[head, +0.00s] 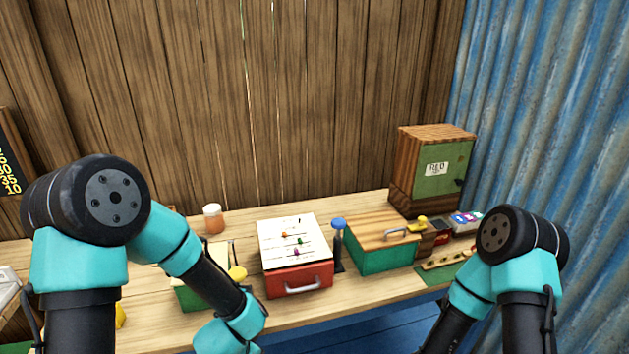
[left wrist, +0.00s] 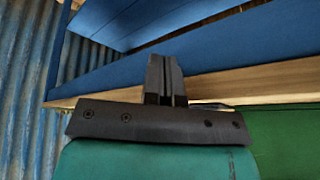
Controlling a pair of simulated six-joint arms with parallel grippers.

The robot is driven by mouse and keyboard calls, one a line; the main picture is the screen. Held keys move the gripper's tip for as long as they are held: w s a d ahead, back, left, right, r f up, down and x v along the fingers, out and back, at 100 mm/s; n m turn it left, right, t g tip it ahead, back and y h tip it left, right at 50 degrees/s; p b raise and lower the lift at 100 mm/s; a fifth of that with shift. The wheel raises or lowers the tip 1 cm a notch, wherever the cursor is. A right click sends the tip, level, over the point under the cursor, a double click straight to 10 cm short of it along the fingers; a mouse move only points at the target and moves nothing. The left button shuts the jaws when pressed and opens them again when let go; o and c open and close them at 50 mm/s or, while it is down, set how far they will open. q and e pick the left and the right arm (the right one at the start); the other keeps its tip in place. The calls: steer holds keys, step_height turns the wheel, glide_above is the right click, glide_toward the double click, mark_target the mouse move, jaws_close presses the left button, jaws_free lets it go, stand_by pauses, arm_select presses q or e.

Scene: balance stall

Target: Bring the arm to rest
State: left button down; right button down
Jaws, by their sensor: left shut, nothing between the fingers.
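In the left wrist view the two dark fingers of my left gripper (left wrist: 166,75) stand side by side, shut and empty. Behind them is the pale wooden edge of the table (left wrist: 285,75). In the head view my left arm (head: 180,245) reaches in from the left and bends down in front of the table, and its gripper is out of that frame at the bottom. My right arm (head: 510,285) is at the lower right, bent downward. My right gripper is outside both views.
On the table stand a red box with a white top (head: 295,242), a green box with a wooden lid (head: 380,260), a blue-topped post (head: 338,245), an orange jar (head: 213,218) and a green-doored cabinet (head: 440,170). My left forearm partly hides another green box (head: 193,297).

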arm_select(q)
steer(key=s+a+f+n+g+h, duration=0.1)
steer(key=s+a+f+n+g, duration=0.3)
steer(key=f, duration=1)
steer(key=s+a+n, duration=0.2)
steer(key=s+n, duration=0.2)
steer(key=s, duration=0.2)
steer(key=shift+a+h, duration=0.15)
steer(key=shift+h, duration=0.15)
steer(key=shift+s, duration=0.1)
